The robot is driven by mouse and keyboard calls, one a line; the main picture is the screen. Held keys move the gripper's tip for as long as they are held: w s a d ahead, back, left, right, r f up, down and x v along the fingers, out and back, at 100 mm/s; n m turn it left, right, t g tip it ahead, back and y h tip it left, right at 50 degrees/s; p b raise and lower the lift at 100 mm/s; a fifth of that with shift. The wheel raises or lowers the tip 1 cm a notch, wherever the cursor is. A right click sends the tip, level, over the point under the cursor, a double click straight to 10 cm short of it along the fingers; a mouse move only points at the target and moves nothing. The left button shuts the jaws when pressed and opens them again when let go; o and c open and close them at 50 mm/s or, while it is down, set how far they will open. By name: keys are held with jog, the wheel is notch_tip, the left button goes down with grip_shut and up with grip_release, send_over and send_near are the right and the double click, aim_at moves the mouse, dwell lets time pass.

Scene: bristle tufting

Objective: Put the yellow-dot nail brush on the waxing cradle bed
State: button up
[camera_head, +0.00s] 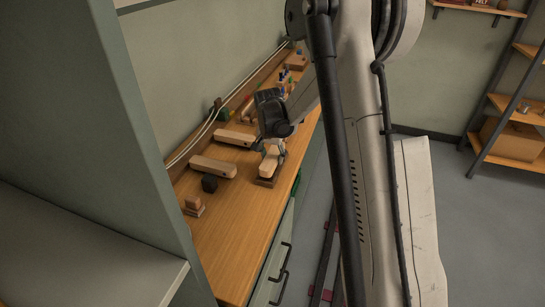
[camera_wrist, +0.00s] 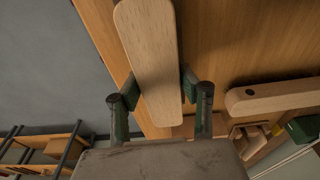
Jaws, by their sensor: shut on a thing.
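A pale wooden brush block (camera_head: 268,164) with rounded ends is between the fingers of my gripper (camera_head: 277,149) over the workbench. In the wrist view the same brush block (camera_wrist: 150,50) runs up from between the two green-and-black fingers of my gripper (camera_wrist: 160,98), which are shut on its sides. No yellow dot shows on it, so I cannot confirm its marking. A low brown wooden base (camera_head: 265,182), possibly the waxing cradle bed, is directly under the brush's near end. I cannot tell whether they touch.
Two similar pale wooden blocks (camera_head: 213,166) (camera_head: 235,137) lie on the wooden bench (camera_head: 228,240) to the left. A dark cube (camera_head: 209,184) and a small wooden block piece (camera_head: 193,204) stand nearer. Small coloured items crowd the far end. The near bench top is clear.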

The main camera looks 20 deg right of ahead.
aim_at(271, 158)
jog(key=shift+f+b, duration=0.35)
jog(key=shift+f, duration=0.05)
jog(key=o, duration=1.4)
jog(key=shift+r, duration=0.15)
notch_tip(271, 158, up, 12)
jog(key=s+a, duration=0.1)
jog(key=s+a+r+n+t, duration=0.1)
jog(key=s+a+r+n, duration=0.1)
jog(key=s+a+r, duration=0.4)
jog(key=s+a+r+n+t, duration=0.2)
jog(key=s+r, duration=0.2)
jog(key=s, duration=0.5)
jog(key=s+a+n+t, duration=0.1)
jog(key=s, duration=0.4)
jog(key=s+a+f+n+t, duration=0.1)
jog(key=s+a+n, duration=0.1)
jog(key=s, duration=0.4)
jog(key=s+a+n+t+y, duration=0.1)
jog(key=s+a, duration=0.1)
jog(key=s, duration=0.3)
jog(key=shift+s+f+n, duration=0.2)
jog(key=shift+f+n, duration=0.05)
jog(key=shift+n, duration=0.15)
